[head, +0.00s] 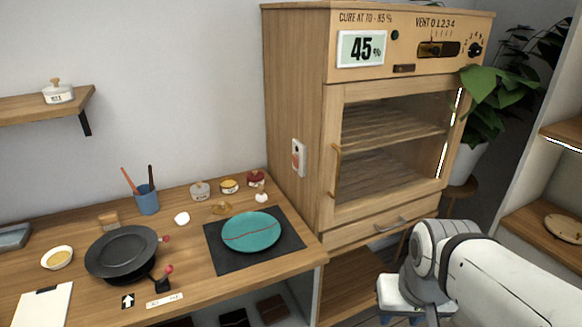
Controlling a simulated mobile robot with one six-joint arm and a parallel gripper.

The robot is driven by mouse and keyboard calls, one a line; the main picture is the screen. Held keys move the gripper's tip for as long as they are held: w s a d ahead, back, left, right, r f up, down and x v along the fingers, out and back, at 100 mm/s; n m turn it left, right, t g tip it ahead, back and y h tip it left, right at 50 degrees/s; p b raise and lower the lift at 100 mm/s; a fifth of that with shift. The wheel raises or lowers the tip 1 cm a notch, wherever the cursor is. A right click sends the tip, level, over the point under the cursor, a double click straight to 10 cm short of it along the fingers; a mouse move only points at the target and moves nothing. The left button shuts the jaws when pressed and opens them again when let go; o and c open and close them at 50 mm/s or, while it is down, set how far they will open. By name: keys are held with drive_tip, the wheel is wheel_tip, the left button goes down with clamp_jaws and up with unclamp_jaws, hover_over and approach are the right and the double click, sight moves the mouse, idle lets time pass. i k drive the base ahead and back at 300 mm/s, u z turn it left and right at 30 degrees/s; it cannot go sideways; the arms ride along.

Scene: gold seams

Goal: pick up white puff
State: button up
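Two small white rounded things lie on the wooden worktop. One white piece (261,197) sits at the back edge of the dark mat, near the lidded jars. The other white piece (182,218) lies left of the mat, in front of the blue cup. I cannot tell for sure which one is the white puff. My white arm reaches in from the lower right, away from the worktop. The arm's end (403,298) hangs low in front of the cabinet, near the bottom edge. Its fingers are too unclear to show whether they are open or shut.
A teal plate with a seam (252,231) lies on the dark mat (222,261). A black pan (121,252), a blue cup with tools (147,200) and several small jars share the worktop (205,290). The tall wooden cabinet (297,100) stands right of it, door closed.

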sight(261, 198)
drive_tip(key=u, duration=0.25)
drive_tip(key=i, duration=1.15)
drive_tip(key=u, duration=0.75)
